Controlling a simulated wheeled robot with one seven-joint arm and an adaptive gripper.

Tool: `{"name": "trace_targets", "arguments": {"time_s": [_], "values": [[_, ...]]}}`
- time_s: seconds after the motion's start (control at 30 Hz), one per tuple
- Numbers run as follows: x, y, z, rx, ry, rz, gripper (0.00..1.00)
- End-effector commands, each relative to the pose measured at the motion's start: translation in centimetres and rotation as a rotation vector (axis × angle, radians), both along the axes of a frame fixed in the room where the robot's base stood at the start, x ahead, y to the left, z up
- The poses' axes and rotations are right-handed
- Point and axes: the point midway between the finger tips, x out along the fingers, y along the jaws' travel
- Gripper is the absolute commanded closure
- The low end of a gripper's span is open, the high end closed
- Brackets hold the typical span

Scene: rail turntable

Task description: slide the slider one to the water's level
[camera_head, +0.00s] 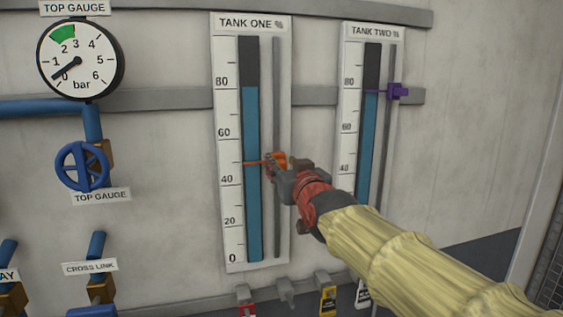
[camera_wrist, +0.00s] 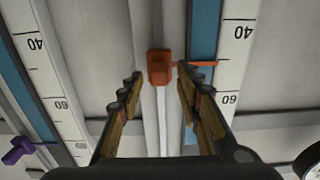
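Slider one is an orange block (camera_wrist: 160,68) on the grey vertical rail of the tank one gauge (camera_head: 228,150). In the head view its orange pointer (camera_head: 256,163) crosses the blue column between 40 and 60. The water (camera_head: 252,120) in tank one tops out close to the 80 mark, well above the pointer. My gripper (camera_head: 284,172) is at the slider in the head view and partly hides it. In the wrist view my gripper (camera_wrist: 160,75) is open, with one finger on each side of the orange block and gaps showing.
The tank two gauge (camera_head: 348,125) stands to the right, with a purple slider (camera_head: 397,91) near its water top. A blue valve wheel (camera_head: 82,166) and a pressure gauge (camera_head: 80,60) are on the left. Hooks with tags (camera_head: 328,300) hang below.

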Motion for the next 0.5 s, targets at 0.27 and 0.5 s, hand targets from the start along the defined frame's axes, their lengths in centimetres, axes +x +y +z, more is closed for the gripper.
{"name": "trace_targets", "arguments": {"time_s": [0.27,0.5], "values": [[1.7,0.5,0.1,0.001,-0.001,0.0,0.65],[1.7,0.5,0.1,0.001,-0.001,0.0,0.67]]}}
